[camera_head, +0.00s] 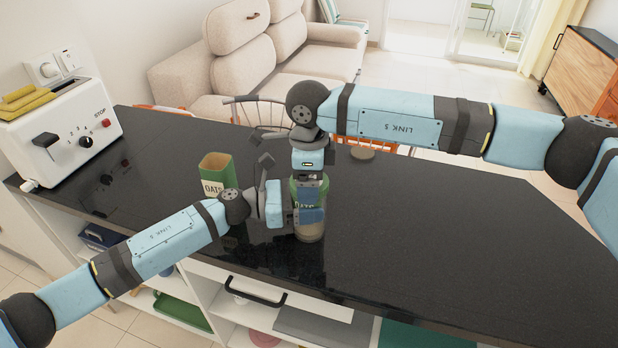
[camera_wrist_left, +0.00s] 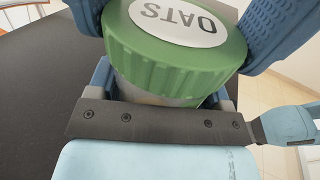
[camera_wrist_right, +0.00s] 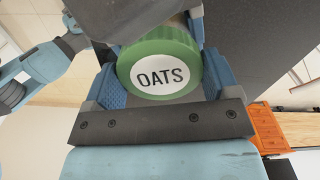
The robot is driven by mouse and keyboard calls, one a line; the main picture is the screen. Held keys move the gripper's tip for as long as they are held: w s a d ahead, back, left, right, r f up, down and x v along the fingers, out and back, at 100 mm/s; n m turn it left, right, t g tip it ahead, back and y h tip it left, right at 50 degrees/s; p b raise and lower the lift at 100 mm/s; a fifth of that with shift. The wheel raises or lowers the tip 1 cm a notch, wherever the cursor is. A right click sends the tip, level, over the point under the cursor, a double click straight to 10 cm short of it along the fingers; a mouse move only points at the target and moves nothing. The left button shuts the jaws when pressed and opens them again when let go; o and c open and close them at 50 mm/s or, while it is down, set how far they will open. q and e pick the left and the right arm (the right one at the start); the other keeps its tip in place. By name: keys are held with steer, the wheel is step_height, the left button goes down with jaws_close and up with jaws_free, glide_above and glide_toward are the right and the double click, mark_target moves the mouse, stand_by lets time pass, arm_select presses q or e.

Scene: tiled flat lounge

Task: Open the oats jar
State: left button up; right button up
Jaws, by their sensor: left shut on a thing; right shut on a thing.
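The oats jar (camera_head: 309,232) stands on the dark counter, a clear jar with pale contents low down. Its ridged green lid has a white OATS label; the lid shows in the left wrist view (camera_wrist_left: 175,60) and the right wrist view (camera_wrist_right: 160,68). My left gripper (camera_head: 306,215) comes in from the left and is shut on the jar's body. My right gripper (camera_head: 309,186) reaches down from above and is shut on the lid, with blue fingers on both sides. The lid sits over the jar's mouth; whether it is loose I cannot tell. The grippers hide much of the jar.
An open green OATS carton (camera_head: 217,172) stands left of the jar. A white toaster (camera_head: 62,130) is at the counter's left end. A small round item (camera_head: 362,153) lies near the far edge. The counter (camera_head: 450,240) is clear to the right.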

steer(key=n, duration=0.7)
steer(key=shift+n, duration=0.4)
steer(key=shift+r, duration=0.25)
steer(key=shift+r, duration=0.9)
steer(key=shift+r, duration=0.1)
steer(key=shift+r, duration=1.95)
arm_select(q)
steer(key=o, duration=1.8)
steer(key=shift+c, duration=0.2)
